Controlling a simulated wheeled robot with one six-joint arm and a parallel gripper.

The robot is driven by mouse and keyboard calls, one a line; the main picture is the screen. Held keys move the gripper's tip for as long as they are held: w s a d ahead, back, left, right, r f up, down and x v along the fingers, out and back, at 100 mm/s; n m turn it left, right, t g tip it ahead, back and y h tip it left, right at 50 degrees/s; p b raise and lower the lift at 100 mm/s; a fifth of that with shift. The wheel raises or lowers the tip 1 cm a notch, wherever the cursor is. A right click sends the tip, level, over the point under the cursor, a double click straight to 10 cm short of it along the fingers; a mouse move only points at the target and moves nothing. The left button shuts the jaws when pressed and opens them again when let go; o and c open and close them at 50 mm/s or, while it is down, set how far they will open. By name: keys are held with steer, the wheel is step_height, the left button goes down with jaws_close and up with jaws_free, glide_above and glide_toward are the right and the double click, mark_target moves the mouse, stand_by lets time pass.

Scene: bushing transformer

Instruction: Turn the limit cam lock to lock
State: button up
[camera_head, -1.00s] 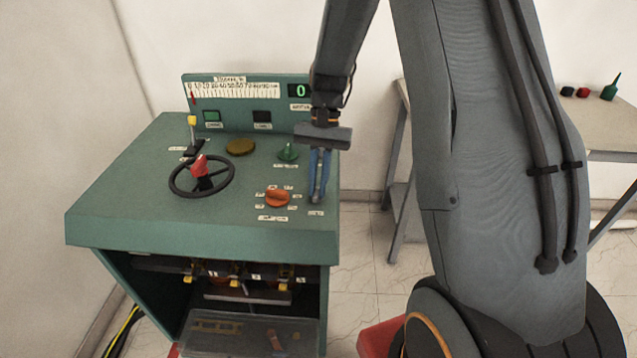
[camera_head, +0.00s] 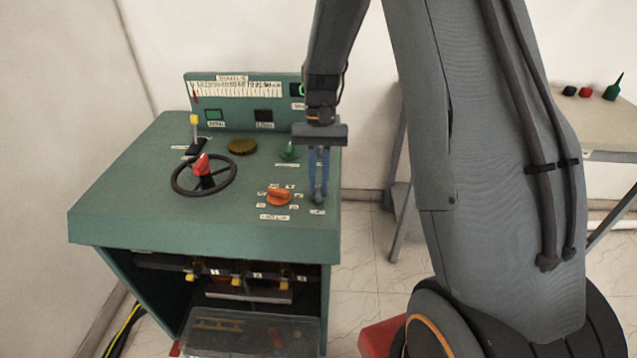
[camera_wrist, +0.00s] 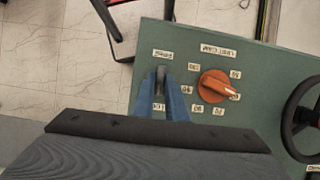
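My gripper (camera_head: 318,194) points down at the right front of the green console's top. Its two blue fingers stand close together over the small labelled spot where the limit cam lock sits. In the wrist view the fingertips of my gripper (camera_wrist: 162,76) are between two small white labels.
A green knob (camera_head: 289,151) stands behind the fingers. A black handwheel (camera_head: 203,176) with a red handle and a yellow-topped lever (camera_head: 195,127) are to the left. A table (camera_head: 603,135) with small red, black and green items is at the right. Floor shows between console and table.

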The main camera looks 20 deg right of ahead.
steer(key=o, duration=0.4)
steer(key=shift+c, duration=0.2)
steer(key=shift+r, duration=0.1)
steer(key=b+v, duration=0.2)
steer(key=v, duration=0.5)
steer(key=shift+r+b, duration=0.3)
steer(key=shift+w, duration=0.15)
steer(key=s+f+n+t, duration=0.1)
steer(key=s+t, duration=0.1)
steer(key=s, duration=0.3)
steer(key=s+a+f+n+t+h+b, duration=0.1)
steer(key=s+f+n, duration=0.1)
steer(key=s, duration=0.3)
steer(key=s+f+n+t+b, duration=0.1)
steer(key=s+f+t, duration=0.1)
steer(key=s, duration=0.4)
steer(key=shift+a+f+t+h, duration=0.2)
steer(key=shift+a+t+h, duration=0.1)
steer(key=shift+a, duration=0.05)
steer(key=shift+w, duration=0.1)
